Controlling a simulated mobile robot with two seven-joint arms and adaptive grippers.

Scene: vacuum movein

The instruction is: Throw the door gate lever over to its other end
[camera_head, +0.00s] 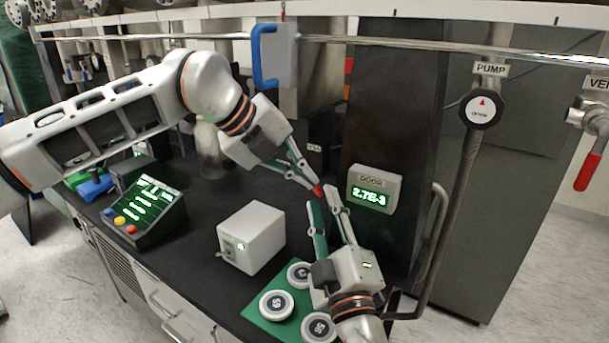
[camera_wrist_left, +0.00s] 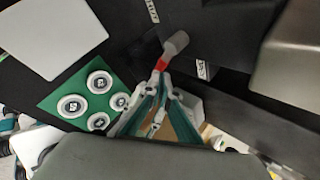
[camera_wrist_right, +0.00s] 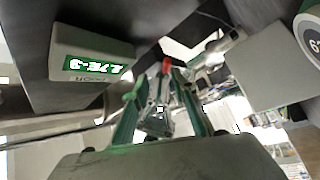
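The door gate lever shows as a short red grip (camera_head: 318,190) in front of the black column, with a grey end beyond it in the left wrist view (camera_wrist_left: 176,43). My left gripper (camera_head: 313,185) reaches down to it from the upper left. Its fingers converge and appear shut on the red part, which sticks out at their tips. My right gripper (camera_head: 325,195) comes up from below, its fingers apart and seemingly empty, close under the left fingertips. The red part also shows in the right wrist view (camera_wrist_right: 166,66). The lever's pivot is hidden in the head view.
A DOOR readout (camera_head: 374,190) is right of the fingertips. A white box (camera_head: 251,237), a green mat (camera_head: 262,312) with round weights and a button console (camera_head: 146,212) stand on the black bench.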

